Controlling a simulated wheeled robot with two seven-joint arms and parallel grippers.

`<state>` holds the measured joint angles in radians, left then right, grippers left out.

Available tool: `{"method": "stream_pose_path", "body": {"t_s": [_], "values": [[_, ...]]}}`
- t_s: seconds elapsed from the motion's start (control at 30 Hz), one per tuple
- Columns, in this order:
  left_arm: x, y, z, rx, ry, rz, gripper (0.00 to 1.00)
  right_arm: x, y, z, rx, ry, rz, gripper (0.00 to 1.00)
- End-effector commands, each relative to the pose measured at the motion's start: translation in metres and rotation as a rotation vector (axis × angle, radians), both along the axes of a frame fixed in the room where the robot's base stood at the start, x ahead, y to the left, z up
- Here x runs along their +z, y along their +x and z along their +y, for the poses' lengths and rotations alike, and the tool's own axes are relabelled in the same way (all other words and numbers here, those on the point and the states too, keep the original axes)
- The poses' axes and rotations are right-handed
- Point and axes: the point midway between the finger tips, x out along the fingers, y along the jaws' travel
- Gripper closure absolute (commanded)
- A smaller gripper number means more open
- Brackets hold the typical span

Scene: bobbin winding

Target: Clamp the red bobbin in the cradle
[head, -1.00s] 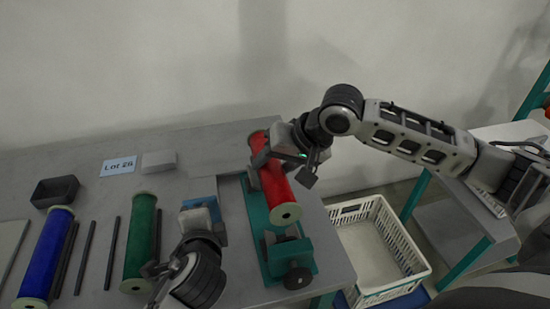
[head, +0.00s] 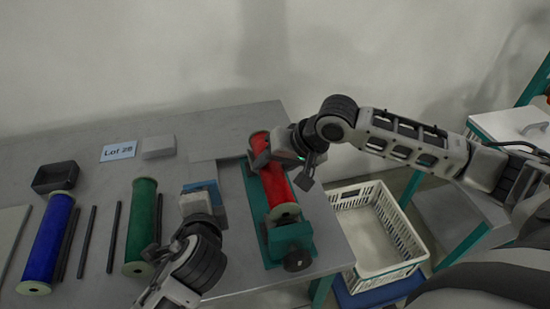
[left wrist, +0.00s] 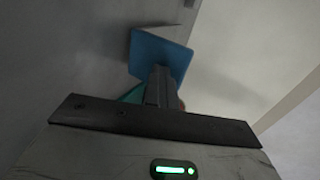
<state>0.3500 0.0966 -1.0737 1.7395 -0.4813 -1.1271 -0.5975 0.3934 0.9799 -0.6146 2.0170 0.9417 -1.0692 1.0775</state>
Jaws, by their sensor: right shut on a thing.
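The red bobbin (head: 274,186) lies lengthwise along the teal cradle (head: 250,192) in the head view, its pale end facing me. My right gripper (head: 285,165) is shut across the bobbin's middle and hides part of it. The bobbin's near end is close to the cradle's near block (head: 290,238) with its dark knob (head: 297,260). I cannot tell whether the bobbin rests fully in the cradle.
A green bobbin (head: 143,222), a blue bobbin (head: 48,243) and several dark rods lie on the left of the table. A dark tray (head: 55,177), a Lot 28 card (head: 118,151) and a grey block (head: 158,147) stand behind. A white crate (head: 375,235) is right of the table.

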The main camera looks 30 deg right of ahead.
Motion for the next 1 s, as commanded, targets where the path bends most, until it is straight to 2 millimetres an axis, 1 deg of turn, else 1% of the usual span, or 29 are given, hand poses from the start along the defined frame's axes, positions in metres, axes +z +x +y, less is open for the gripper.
{"method": "stream_pose_path", "body": {"t_s": [0.47, 1.0], "values": [[0.001, 0.001, 0.0, 0.001, 0.0, -0.003, 1.0, -0.003, 0.0, 0.0, 0.001, 0.002, -0.002, 0.82], [0.001, 0.001, 0.0, 0.001, 0.0, -0.003, 1.0, -0.027, 0.0, 0.001, 0.001, 0.002, -0.002, 0.82]]}}
